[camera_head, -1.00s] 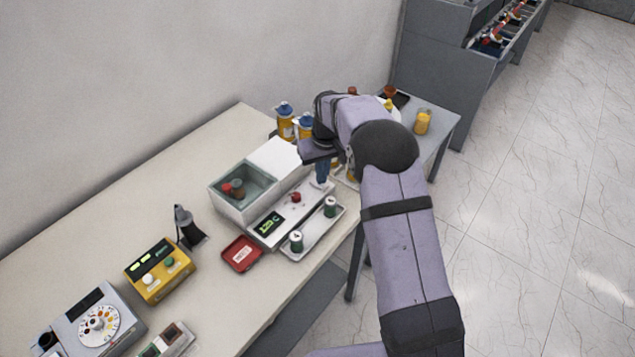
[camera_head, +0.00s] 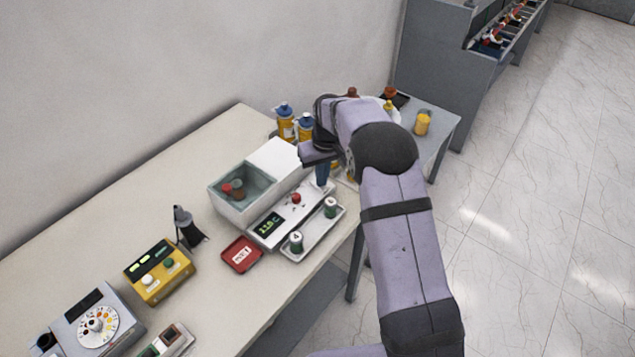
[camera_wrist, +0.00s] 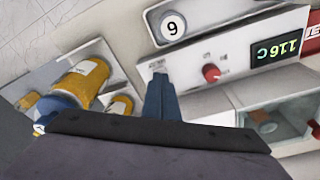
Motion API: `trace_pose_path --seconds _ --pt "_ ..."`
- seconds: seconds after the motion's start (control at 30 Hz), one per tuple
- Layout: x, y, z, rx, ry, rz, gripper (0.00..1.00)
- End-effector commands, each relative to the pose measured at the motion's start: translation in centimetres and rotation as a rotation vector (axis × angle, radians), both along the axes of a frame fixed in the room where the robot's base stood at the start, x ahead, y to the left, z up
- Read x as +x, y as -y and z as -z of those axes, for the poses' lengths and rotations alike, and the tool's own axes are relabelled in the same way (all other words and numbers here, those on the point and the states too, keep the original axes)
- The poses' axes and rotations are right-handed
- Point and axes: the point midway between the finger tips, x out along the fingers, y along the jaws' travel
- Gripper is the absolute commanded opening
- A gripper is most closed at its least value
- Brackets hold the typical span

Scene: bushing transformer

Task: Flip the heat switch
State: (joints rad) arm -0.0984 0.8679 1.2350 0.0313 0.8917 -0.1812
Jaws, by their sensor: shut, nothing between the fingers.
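The white heater unit (camera_head: 262,239) stands on the long table. Its control panel carries a green display (camera_head: 268,224) and a red knob (camera_head: 296,198). In the wrist view the display (camera_wrist: 276,50) reads 116 C and the red knob (camera_wrist: 211,73) is left of it. A small pale part (camera_wrist: 157,65), perhaps the heat switch, shows at the panel's left end, just beyond my fingertips. My gripper (camera_head: 322,174) points down over the panel's far end. Its blue fingers (camera_wrist: 160,90) are together and empty. I cannot tell whether they touch the switch, or its position.
A glass-windowed basin (camera_head: 245,190) holds small parts behind the panel. A white tray (camera_head: 315,231) with two green-and-white cylinders lies in front. A red labelled dish (camera_head: 241,254) sits nearby. Bottles (camera_head: 285,122) stand beyond my gripper, and a side table (camera_head: 438,128) adjoins.

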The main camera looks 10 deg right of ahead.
Motion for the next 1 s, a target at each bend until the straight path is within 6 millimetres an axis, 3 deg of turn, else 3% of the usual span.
trace_pose_path --seconds 0.8,1.0 --pt "0.0 0.0 -6.0 0.000 0.001 0.000 0.00" --pt "0.0 0.0 -6.8 0.000 0.001 0.000 0.00"
